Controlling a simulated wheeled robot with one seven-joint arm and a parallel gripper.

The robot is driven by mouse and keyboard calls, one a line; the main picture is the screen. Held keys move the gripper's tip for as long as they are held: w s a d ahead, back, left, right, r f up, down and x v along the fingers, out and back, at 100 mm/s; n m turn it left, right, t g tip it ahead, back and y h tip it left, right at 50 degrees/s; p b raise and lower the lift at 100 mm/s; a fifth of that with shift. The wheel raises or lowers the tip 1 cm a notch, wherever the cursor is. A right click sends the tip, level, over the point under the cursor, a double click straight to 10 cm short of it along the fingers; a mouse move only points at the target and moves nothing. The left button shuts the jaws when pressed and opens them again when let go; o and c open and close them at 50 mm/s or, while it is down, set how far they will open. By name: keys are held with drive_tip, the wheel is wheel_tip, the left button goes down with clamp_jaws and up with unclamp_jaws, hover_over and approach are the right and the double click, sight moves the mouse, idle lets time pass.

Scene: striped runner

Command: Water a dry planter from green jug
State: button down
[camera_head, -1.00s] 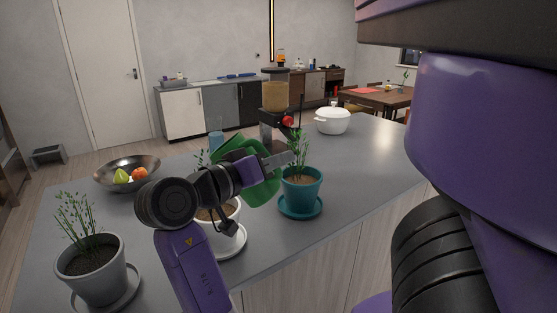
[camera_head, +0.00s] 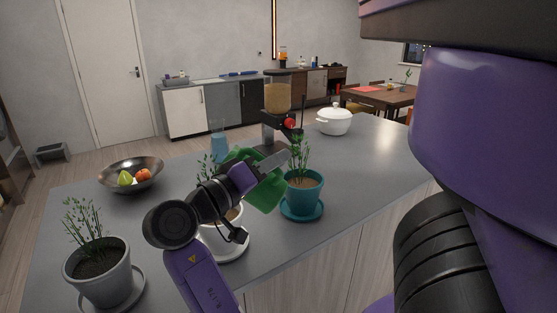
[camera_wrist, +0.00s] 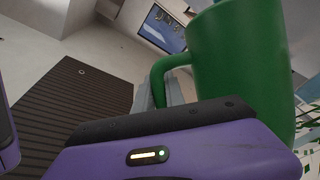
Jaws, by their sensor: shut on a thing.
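My gripper (camera_head: 272,162) is shut on the green jug (camera_head: 265,193) and holds it tilted above the counter, between the white planter and the teal planter. In the wrist view the jug (camera_wrist: 240,75) fills the upper right, its handle on the left; its contents are hidden. The teal planter (camera_head: 302,198) holds a green plant in light brown soil. The white planter (camera_head: 222,240) stands partly hidden behind my arm; its soil looks brown. The grey planter (camera_head: 100,278) at the front left has dark soil. Each planter stands on a saucer.
A metal fruit bowl (camera_head: 130,176) stands at the counter's back left. A blue glass (camera_head: 218,148), a blender (camera_head: 277,105) and a white pot (camera_head: 335,121) stand behind the jug. The counter (camera_head: 370,160) is clear at the right.

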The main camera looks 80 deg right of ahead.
sight(266, 181)
drive_tip(key=shift+w+r+n+h+p, duration=0.15)
drive_tip(key=shift+w+n+h+p, duration=0.3)
drive_tip(key=shift+n, duration=0.35)
drive_tip(key=shift+s+r+m+y+p, duration=0.15)
drive_tip(key=shift+r+m+y+p, duration=0.2)
drive_tip(key=shift+p, duration=0.8)
drive_tip(key=shift+s+r+m+p, duration=0.1)
drive_tip(key=shift+s+m+p, duration=0.25)
drive_tip(key=shift+p, duration=0.85)
drive_tip(key=shift+f+m+y+p, duration=0.2)
drive_tip(key=shift+m+y+p, duration=0.15)
drive_tip(key=shift+p, duration=0.25)
drive_tip(key=shift+s+f+m+t+y+b, duration=0.35)
drive_tip(key=shift+f+m+t+y+b, duration=0.2)
drive_tip(key=shift+m+b, duration=0.45)
drive_tip(key=shift+f+m+t+y+b, duration=0.3)
drive_tip(key=shift+f+m+t+b, duration=0.25)
drive_tip(key=shift+m+b, duration=0.55)
drive_tip(key=shift+w+f+m+b, duration=0.25)
drive_tip(key=shift+f+m+b, duration=0.1)
drive_tip(key=shift+f+b, duration=0.2)
drive_tip(key=f+m+t+b, duration=0.1)
drive_tip(key=w+t+y+b, duration=0.1)
drive_tip(key=b, duration=0.1)
drive_tip(key=shift+w+f+m, duration=0.2)
drive_tip(key=shift+f+m, duration=0.15)
drive_tip(key=shift+m, duration=0.05)
drive_tip(key=shift+w+f+m+t+b, duration=0.3)
drive_tip(key=shift+w+f+m+b, duration=0.1)
drive_tip(key=shift+b, duration=0.2)
